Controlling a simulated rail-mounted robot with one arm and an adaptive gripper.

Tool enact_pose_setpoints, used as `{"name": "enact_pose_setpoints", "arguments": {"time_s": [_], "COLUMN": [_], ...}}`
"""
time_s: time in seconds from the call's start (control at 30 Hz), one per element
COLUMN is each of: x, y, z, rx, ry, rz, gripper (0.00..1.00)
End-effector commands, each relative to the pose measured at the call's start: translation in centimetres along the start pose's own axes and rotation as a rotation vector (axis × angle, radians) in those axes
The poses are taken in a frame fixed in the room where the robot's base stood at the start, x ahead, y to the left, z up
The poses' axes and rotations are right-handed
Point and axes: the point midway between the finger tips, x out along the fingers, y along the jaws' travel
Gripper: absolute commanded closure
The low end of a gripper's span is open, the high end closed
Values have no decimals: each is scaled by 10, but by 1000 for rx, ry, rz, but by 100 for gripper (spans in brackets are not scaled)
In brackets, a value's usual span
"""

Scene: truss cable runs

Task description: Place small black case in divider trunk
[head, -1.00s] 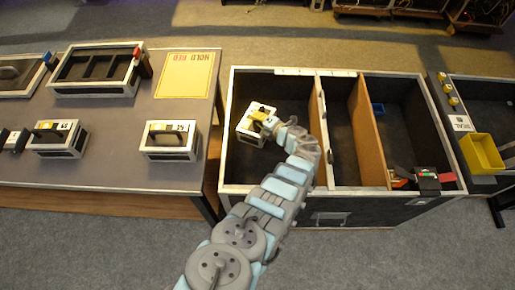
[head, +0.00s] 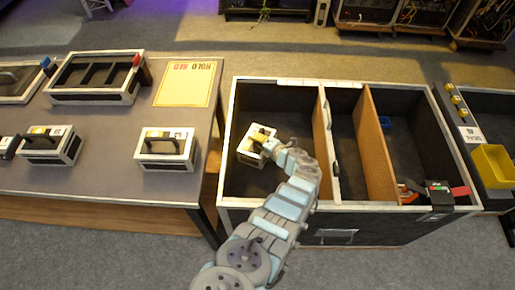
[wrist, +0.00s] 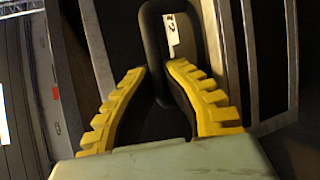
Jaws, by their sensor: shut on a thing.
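The small black case (head: 252,153), with pale edges and corners, is inside the left compartment of the divider trunk (head: 227,150), near its middle. I cannot tell whether it touches the trunk floor. My gripper (head: 265,142) reaches in over the right part of the case and is shut on its black handle. In the wrist view, the yellow fingers (wrist: 158,85) close around the dark handle loop (wrist: 150,35), which has a white label behind it. The fingers and my arm hide part of the case.
Brown dividers (head: 374,145) split the trunk, and a small blue item (head: 384,122) lies in the right compartment. Similar cases (head: 166,149) and a compartmented tray (head: 98,77) stand on the left table.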

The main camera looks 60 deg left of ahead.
Motion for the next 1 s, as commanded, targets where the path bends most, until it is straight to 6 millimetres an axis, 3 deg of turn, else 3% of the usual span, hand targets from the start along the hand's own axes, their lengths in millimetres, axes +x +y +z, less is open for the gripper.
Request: {"name": "enact_pose_setpoints", "arguments": {"time_s": [0.17, 0.53, 0.83, 0.87, 0.9, 1.0], "x": [2, 13, 13, 13, 14, 14], "y": [-3, -32, -32, -33, -33, -34], "z": [1, -4, -5, -5, -5, -6], "rx": [-3, -2, -3, -3, -2, -2], "ry": [-2, -3, -2, -1, -1, -1], "rz": [4, 3, 3, 1, 1, 1], "gripper": [100, 100, 100, 81, 69, 67]}}
